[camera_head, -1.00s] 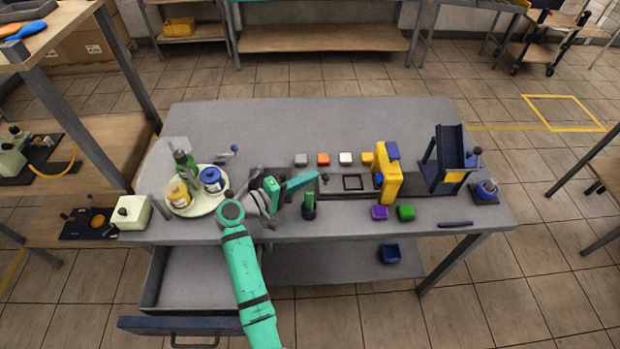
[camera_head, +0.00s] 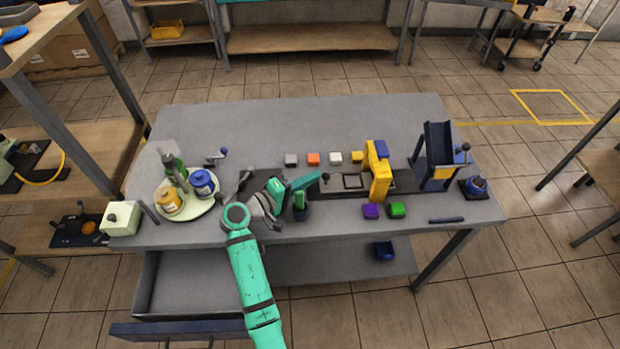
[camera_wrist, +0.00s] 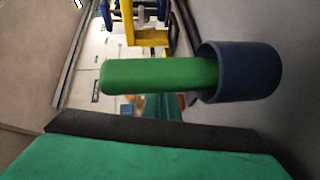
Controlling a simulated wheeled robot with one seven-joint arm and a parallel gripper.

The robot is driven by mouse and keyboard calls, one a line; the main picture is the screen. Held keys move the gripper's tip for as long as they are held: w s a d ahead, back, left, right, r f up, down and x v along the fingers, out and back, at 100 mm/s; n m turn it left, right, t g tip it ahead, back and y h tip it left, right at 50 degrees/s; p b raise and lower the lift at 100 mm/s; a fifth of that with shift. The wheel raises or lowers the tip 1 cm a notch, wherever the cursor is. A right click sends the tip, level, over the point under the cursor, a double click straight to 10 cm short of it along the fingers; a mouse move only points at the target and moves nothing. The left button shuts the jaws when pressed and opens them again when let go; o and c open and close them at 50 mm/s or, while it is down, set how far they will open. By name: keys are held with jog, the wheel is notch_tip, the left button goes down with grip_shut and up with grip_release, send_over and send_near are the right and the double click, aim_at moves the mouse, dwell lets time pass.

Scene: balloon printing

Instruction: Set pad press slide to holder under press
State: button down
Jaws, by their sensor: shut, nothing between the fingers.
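The pad press is a yellow upright (camera_head: 380,180) with a blue top (camera_head: 382,149), on a dark rail on the table; it shows partly at the top of the wrist view (camera_wrist: 150,38). The slide, with a square holder frame (camera_head: 353,181), lies on the rail just left of the press. A small dark knob (camera_head: 326,178) stands at its left end. My gripper (camera_head: 318,174) is shut and empty, its teal tip at the knob's left side; contact is hard to tell. The frame is close to the press, not visibly beneath its head.
A green-handled tool in a dark blue cup (camera_head: 302,212) stands in front of my gripper, and large in the wrist view (camera_wrist: 240,72). A plate (camera_head: 198,208) holds jars.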

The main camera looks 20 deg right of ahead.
jog(key=shift+d, duration=0.1)
dwell(0.4)
jog(key=a, duration=0.1)
jog(key=w+a, duration=0.1)
jog(key=a, duration=0.3)
jog(key=shift+w+r, duration=0.15)
jog(key=shift+r, duration=0.25)
jog(key=v, duration=1.8)
jog(key=shift+s+a, duration=0.2)
jog(key=shift+s, duration=0.1)
jog(key=shift+w, duration=0.1)
